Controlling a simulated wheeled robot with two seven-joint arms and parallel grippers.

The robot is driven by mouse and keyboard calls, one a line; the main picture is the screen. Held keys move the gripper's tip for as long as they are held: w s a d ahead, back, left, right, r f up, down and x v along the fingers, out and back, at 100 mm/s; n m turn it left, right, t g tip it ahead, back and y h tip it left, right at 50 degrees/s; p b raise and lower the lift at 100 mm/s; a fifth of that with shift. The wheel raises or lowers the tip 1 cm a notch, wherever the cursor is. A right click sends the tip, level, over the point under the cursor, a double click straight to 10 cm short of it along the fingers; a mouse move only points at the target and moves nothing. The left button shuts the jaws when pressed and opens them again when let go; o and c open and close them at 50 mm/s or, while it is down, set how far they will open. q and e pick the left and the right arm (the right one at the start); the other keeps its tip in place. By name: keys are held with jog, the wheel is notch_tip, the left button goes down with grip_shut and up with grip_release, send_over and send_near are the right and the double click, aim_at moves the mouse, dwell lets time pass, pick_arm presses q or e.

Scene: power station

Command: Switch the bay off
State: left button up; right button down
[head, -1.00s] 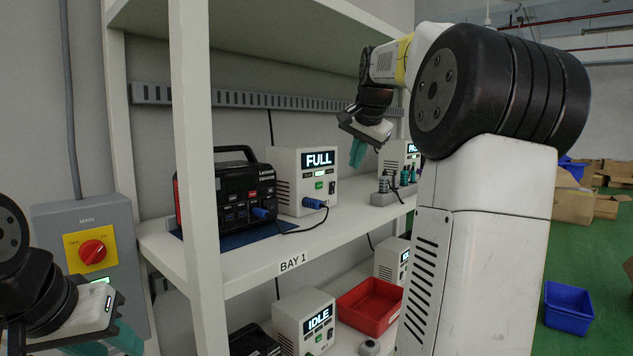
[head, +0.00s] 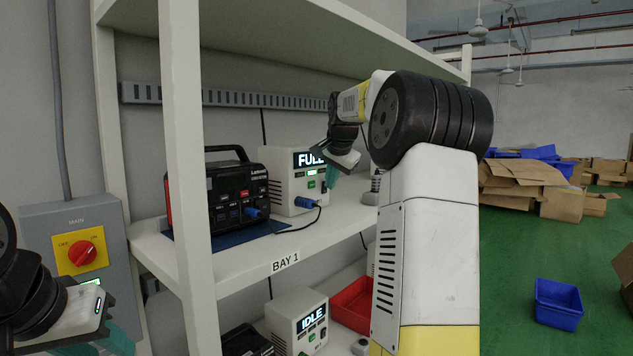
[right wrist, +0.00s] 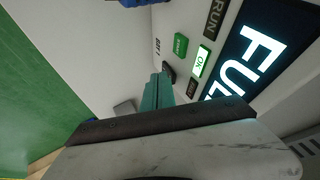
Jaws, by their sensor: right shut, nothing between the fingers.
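The bay's white charger unit (head: 281,205) stands on the upper shelf, its screen reading FULL. In the right wrist view its face shows the FULL screen (right wrist: 245,62), a lit OK lamp (right wrist: 201,61) and a green button (right wrist: 180,45). My right gripper (head: 331,177) is in front of the charger's right side. Its teal fingers (right wrist: 158,90) are shut and empty, with tips close to a dark control (right wrist: 169,70) low on the face; contact cannot be told. My left gripper (head: 100,344) is at the bottom left, fingers apart, partly cut off.
The black power station (head: 225,195) stands left of the charger, joined by a blue-plugged cable (head: 253,213). A MAIN box with a red knob (head: 82,253) is on the left. A shelf post (head: 185,180) stands in front. Below are an IDLE charger (head: 300,325) and red bin (head: 352,304).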

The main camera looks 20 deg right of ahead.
jog(key=shift+a, duration=0.1)
jog(key=shift+w+a+r, duration=0.1)
jog(key=shift+w+a, duration=0.05)
jog(key=shift+w, duration=0.15)
jog(key=shift+r, duration=0.15)
jog(key=shift+r, duration=0.7)
